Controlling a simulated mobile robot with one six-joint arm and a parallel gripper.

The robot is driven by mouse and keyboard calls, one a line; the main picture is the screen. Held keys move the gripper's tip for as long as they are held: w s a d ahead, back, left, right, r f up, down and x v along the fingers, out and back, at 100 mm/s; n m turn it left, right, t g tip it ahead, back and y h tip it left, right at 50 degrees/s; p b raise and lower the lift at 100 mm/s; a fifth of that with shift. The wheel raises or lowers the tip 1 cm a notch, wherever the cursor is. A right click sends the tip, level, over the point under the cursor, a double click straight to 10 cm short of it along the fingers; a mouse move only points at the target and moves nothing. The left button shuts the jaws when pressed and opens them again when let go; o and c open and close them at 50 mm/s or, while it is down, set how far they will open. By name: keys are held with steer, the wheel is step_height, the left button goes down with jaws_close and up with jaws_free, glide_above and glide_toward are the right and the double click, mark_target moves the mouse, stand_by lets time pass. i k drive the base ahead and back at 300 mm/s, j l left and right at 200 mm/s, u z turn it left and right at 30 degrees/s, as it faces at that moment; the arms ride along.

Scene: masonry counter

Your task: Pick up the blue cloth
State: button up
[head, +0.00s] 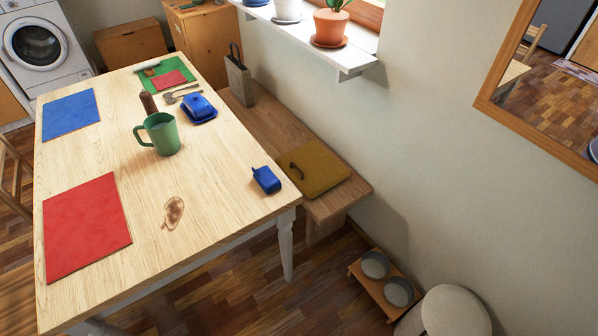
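A flat blue rectangle (71,115), which looks like a cloth or place mat, lies at the far left of the wooden table (110,160), close to its left edge. It lies flat and nothing covers it. My gripper is not in view, so its position and state do not show.
On the table are a red mat (87,227), a green mat (158,72) with a smaller red piece on it, a green mug (160,135), a blue lidded dish (199,109) and a small blue container (266,180). A bench (268,130) stands between table and wall.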

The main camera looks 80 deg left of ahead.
mark_target(267, 179)
steer(key=u, duration=2.95)
steer(key=i, duration=0.5)
steer(key=i+l+u, duration=0.15)
steer(key=i, duration=0.35)
steer(key=i+l, duration=0.1)
steer(key=i, duration=0.4)
